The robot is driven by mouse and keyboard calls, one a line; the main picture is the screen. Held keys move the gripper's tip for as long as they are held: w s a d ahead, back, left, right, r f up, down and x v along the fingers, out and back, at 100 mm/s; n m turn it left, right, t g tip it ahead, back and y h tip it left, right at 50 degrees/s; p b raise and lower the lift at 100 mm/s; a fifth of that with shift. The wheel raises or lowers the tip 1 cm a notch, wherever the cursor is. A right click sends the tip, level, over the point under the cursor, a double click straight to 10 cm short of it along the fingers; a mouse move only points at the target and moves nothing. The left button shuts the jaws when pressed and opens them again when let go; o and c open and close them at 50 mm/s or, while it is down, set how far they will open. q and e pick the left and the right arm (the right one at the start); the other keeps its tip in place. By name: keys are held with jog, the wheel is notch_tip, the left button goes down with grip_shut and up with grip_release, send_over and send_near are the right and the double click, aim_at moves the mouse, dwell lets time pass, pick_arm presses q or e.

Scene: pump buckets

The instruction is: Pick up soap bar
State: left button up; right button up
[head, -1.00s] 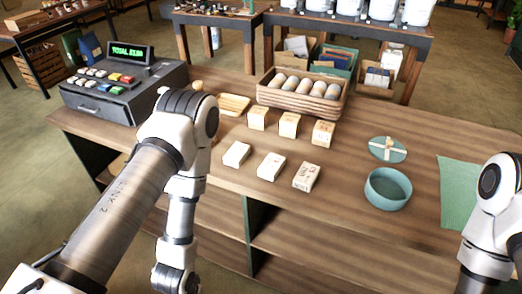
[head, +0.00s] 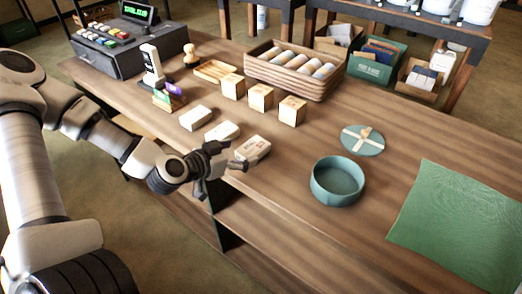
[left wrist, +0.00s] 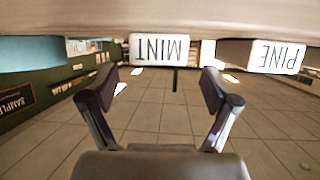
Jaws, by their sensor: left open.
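My left gripper (head: 232,156) is at the front edge of the wooden counter, beside the nearest white soap bar (head: 253,149). In the left wrist view my open fingers (left wrist: 160,82) are apart with nothing between them. That view is upside down, and the bar labelled MINT (left wrist: 160,48) lies ahead, in line with the gap. A bar labelled PINE (left wrist: 276,56) lies to its right; it looks like the middle bar (head: 222,132) in the head view. A third bar (head: 195,118) lies farther left. My right gripper is out of view.
A round teal box (head: 337,182) stands right of the bars, its lid (head: 362,140) behind. Several small boxes (head: 261,97) stand behind the bars, then a wooden crate (head: 293,72). A green cloth (head: 460,225) lies at right. Bare counter lies between.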

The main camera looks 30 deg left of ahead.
aim_at(248, 150)
pick_arm(q)
jog(key=shift+w+d+f, duration=0.25)
jog(key=shift+w+f, duration=0.05)
jog(key=shift+s+r+b, duration=0.1)
jog(key=shift+r+b, duration=0.05)
jog(key=shift+b, duration=0.2)
jog(key=shift+a, duration=0.1)
jog(key=b+x, duration=0.1)
jog(key=x, duration=0.4)
jog(key=shift+b, duration=0.4)
jog(key=c, duration=1.3)
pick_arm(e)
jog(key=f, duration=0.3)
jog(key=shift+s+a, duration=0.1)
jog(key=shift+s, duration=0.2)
